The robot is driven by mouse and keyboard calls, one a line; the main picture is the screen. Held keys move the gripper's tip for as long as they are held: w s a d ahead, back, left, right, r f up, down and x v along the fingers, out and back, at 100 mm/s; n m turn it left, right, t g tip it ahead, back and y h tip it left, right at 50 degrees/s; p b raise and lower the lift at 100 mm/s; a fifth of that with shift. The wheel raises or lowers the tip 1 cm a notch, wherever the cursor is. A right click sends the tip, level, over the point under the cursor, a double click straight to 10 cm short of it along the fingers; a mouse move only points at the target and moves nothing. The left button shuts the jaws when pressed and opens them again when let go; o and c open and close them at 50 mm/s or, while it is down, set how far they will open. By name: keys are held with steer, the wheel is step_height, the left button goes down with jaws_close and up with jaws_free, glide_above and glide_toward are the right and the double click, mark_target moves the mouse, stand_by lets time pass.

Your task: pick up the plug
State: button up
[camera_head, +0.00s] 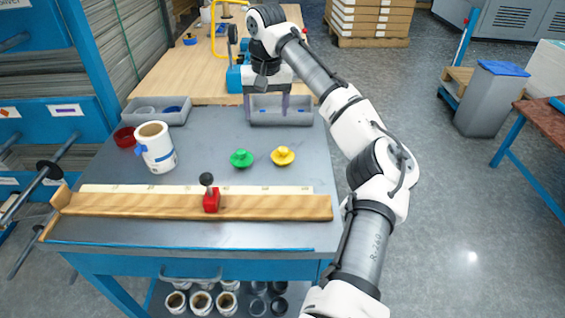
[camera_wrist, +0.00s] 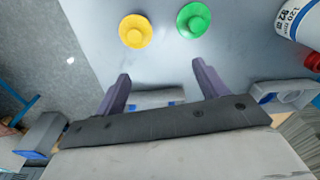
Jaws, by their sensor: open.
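Two plug-like pieces with round flanges stand apart on the grey tabletop. The green plug (camera_head: 241,159) is left of the yellow plug (camera_head: 283,156) in the head view. In the wrist view the yellow plug (camera_wrist: 135,31) is at the upper left and the green plug (camera_wrist: 194,20) is right of it. My gripper (camera_head: 267,106) is open and empty, over the grey tray at the back of the table. In the wrist view its purple fingers (camera_wrist: 160,75) are spread wide, with both plugs beyond the tips and nothing between them.
A grey tray (camera_head: 280,122) lies below my gripper, and another tray (camera_head: 150,117) is at the back left.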

mark_target(283, 148)
steer(key=shift+m+g, duration=0.4)
steer(key=d+f, duration=0.1)
steer(key=f, duration=0.1)
steer(key=d+f, duration=0.1)
steer(key=f, duration=0.2)
steer(key=s+d+f, duration=0.1)
steer(key=f, duration=0.1)
steer(key=shift+d+f, duration=0.2)
steer(key=shift+d+f+p, duration=0.15)
steer(key=shift+f+p, duration=0.15)
steer(key=shift+f, duration=1.25)
steer(key=shift+d+f+p, duration=0.1)
steer(key=shift+f+p, duration=0.2)
steer(key=shift+f, duration=1.2)
steer(key=shift+c, duration=0.2)
steer(key=c, duration=0.7)
